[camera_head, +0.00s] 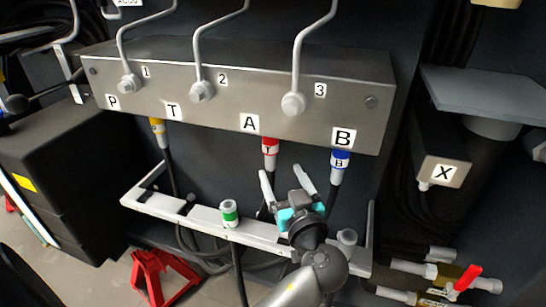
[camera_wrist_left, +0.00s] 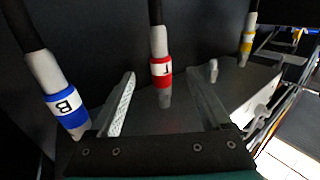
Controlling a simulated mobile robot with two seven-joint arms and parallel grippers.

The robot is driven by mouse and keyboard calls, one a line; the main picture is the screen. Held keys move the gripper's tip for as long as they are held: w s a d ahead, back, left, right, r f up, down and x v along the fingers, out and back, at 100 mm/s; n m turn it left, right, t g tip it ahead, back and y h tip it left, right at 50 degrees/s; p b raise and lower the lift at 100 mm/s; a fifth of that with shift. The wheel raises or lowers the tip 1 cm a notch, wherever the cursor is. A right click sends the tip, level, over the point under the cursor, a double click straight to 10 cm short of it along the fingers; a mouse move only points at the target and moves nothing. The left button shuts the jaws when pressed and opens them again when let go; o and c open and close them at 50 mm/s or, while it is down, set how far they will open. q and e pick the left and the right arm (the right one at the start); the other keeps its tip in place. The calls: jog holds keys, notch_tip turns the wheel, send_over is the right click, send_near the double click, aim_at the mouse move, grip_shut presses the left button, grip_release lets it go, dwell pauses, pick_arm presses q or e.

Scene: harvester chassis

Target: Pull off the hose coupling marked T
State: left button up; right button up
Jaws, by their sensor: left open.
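The red-banded hose coupling marked T (camera_head: 270,149) hangs from the port labelled A on the grey valve block (camera_head: 225,105). Its black hose runs down behind my gripper. My left gripper (camera_head: 286,180) is open and empty just below and right of this coupling. In the left wrist view the coupling (camera_wrist_left: 161,72) shows between the two spread fingers (camera_wrist_left: 165,105); I cannot tell how deep it sits, and no touch shows. A blue coupling marked B (camera_head: 339,163) hangs from port B, close right of the gripper. My right gripper is not in view.
A yellow coupling (camera_head: 157,130) sits under port T. A green-banded coupling (camera_head: 229,213) stands on the pale rail (camera_head: 195,215) below the block. A box marked X (camera_head: 443,165) is at the right. Red-handled valve pipes (camera_head: 462,283) are at the lower right.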

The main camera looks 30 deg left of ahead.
aim_at(273, 156)
pick_arm(q)
jog(key=b+x, duration=0.1)
jog(key=x, duration=0.7)
jog(key=shift+w+a, duration=0.55)
jog(key=shift+c, duration=0.6)
jog(key=c, duration=0.5)
grip_shut()
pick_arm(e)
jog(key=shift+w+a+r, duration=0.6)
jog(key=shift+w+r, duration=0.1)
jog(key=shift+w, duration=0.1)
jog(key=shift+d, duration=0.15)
